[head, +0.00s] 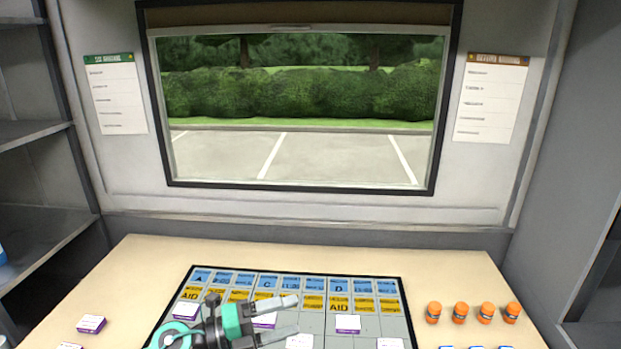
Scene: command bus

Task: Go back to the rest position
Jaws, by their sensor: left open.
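My left gripper (290,317) is at the lower middle of the head view, over the board (376,276) on the table. Its two grey fingers point right and stand apart, with nothing visible between them. The gripper and its teal and black wrist hide part of the board's lower left. My right gripper is not in view.
The board has blue and yellow labelled cells, with several small white and purple boxes (348,324) on it. Another box (91,324) lies at the table's left. Several orange bottles (460,312) stand at right. Shelves (40,235) flank the left; a window (295,110) is behind.

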